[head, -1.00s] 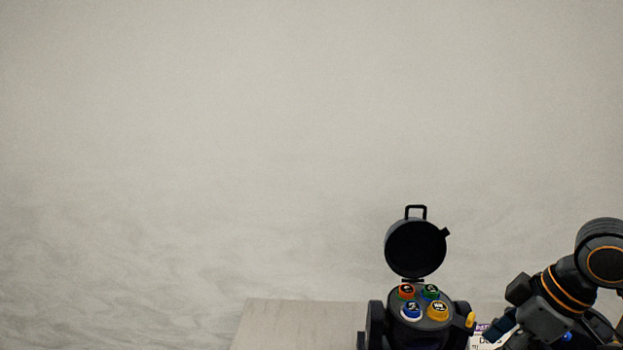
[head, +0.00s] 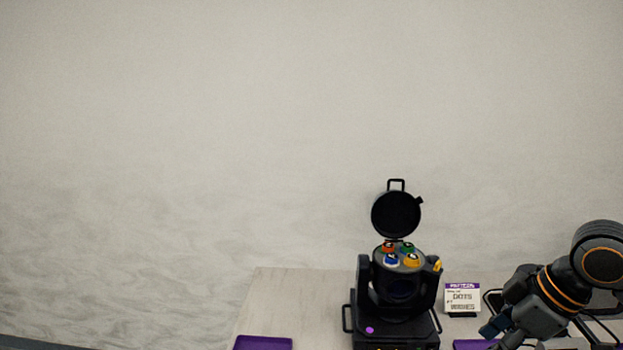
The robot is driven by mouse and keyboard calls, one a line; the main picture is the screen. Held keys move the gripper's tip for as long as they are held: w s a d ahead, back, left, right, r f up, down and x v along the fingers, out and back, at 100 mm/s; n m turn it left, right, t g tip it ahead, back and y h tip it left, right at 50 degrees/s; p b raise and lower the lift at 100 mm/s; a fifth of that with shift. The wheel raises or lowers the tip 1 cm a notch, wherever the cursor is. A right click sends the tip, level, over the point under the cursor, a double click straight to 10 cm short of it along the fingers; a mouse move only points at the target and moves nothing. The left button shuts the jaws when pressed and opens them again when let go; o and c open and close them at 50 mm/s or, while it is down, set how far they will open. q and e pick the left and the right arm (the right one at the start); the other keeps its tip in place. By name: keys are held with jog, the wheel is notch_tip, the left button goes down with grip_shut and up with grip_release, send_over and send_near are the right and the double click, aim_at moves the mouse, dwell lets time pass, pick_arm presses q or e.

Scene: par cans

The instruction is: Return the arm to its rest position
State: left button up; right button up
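My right arm comes in from the right edge, and its gripper (head: 492,330) points down and left over the right part of the table, clear of the fixture. The finger gap is too small and dark to tell whether it is open or shut. My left gripper is not in view. A black moving-head par can (head: 399,292) stands on the table with its round lid (head: 396,214) swung up and open. In its top sit a red-orange (head: 388,247), a green (head: 406,247), a blue (head: 391,259) and a yellow piece (head: 411,260).
The pale table (head: 300,300) has a purple tray (head: 263,343) at front left and another purple edge (head: 473,345) at front right. A small printed sign (head: 462,298) stands right of the fixture. A black handled frame is partly hidden behind my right arm. The wall behind is bare.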

jog(key=w+d+f+m+t+b, duration=0.25)
jog(key=w+f+m, duration=0.25)
jog(key=w+f, duration=1.1)
jog(key=s+d+f+m+h+b, duration=0.1)
jog(key=s+f+m, duration=0.1)
jog(key=f, duration=1.1)
jog(key=s+d+f+m+h+b, duration=0.1)
jog(key=s+d+f, duration=0.1)
jog(key=f, duration=1.2)
jog(key=s+a+f+m+g+h+b, duration=0.1)
jog(key=s+f+g+h+b, duration=0.1)
jog(key=s+f, duration=2)
pick_arm(q)
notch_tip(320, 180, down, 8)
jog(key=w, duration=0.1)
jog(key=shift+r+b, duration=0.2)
jog(key=shift+b, duration=0.25)
pick_arm(e)
jog(key=s+a+f, duration=0.2)
jog(key=s+f, duration=0.2)
jog(key=s, duration=0.5)
jog(key=s+a+f+g, duration=0.1)
jog(key=s+a+f, duration=0.2)
jog(key=s, duration=0.6)
jog(key=s+a+f+n+g, duration=0.1)
jog(key=s+a+f, duration=0.2)
jog(key=s, duration=0.6)
notch_tip(320, 180, down, 2)
jog(key=shift+s+a+f, duration=0.15)
jog(key=shift+a, duration=0.1)
